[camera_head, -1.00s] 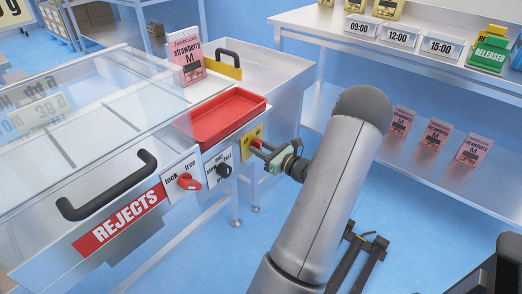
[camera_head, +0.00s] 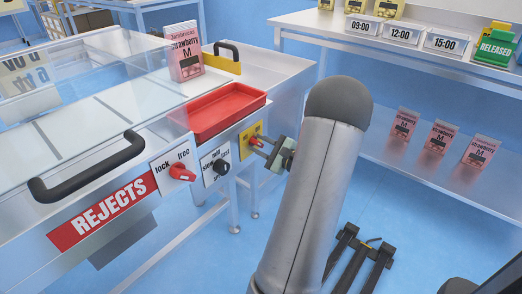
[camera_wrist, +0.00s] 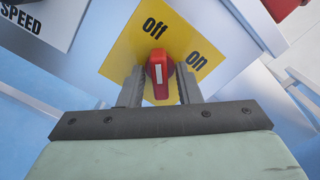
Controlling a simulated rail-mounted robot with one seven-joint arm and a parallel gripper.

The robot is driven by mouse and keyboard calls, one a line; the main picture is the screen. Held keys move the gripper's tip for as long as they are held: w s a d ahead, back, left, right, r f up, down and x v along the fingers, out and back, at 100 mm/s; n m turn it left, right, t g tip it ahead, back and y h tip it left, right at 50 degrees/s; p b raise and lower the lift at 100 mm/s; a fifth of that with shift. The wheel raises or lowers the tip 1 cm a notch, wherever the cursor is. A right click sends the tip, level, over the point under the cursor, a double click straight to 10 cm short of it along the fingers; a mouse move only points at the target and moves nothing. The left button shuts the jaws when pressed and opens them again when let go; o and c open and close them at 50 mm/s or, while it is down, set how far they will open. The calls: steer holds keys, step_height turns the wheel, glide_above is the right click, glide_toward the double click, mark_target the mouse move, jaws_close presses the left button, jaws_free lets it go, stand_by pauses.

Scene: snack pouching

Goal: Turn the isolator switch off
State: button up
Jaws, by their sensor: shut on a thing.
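The isolator switch is a red knob (camera_wrist: 160,70) with a white stripe on a yellow plate (camera_wrist: 128,45) marked "Off" and "On". My gripper (camera_wrist: 160,88) is shut on the knob, one finger on each side of it. In the wrist view the knob's long axis runs up toward "Off", while "On" lies to its upper right. In the head view the yellow plate (camera_head: 246,138) is on the front of the machine, and my gripper (camera_head: 262,146) reaches it from the right, with my arm beside it.
A black speed knob (camera_head: 222,168) and a red lock/free knob (camera_head: 181,172) sit left of the switch. A red tray (camera_head: 228,122) is above, with a strawberry pouch (camera_head: 186,62) behind it. A black handle (camera_head: 88,178) juts from the REJECTS cover.

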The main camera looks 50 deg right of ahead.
steer(key=shift+s+n, duration=0.1)
steer(key=shift+n, duration=0.2)
steer(key=o, duration=0.6)
steer(key=s+p, duration=0.1)
steer(key=s, duration=1)
steer(key=s+p, duration=0.1)
steer(key=s, duration=0.5)
steer(key=shift+s+a+p, duration=0.2)
steer(key=shift+a+p, duration=0.05)
steer(key=shift+p, duration=0.05)
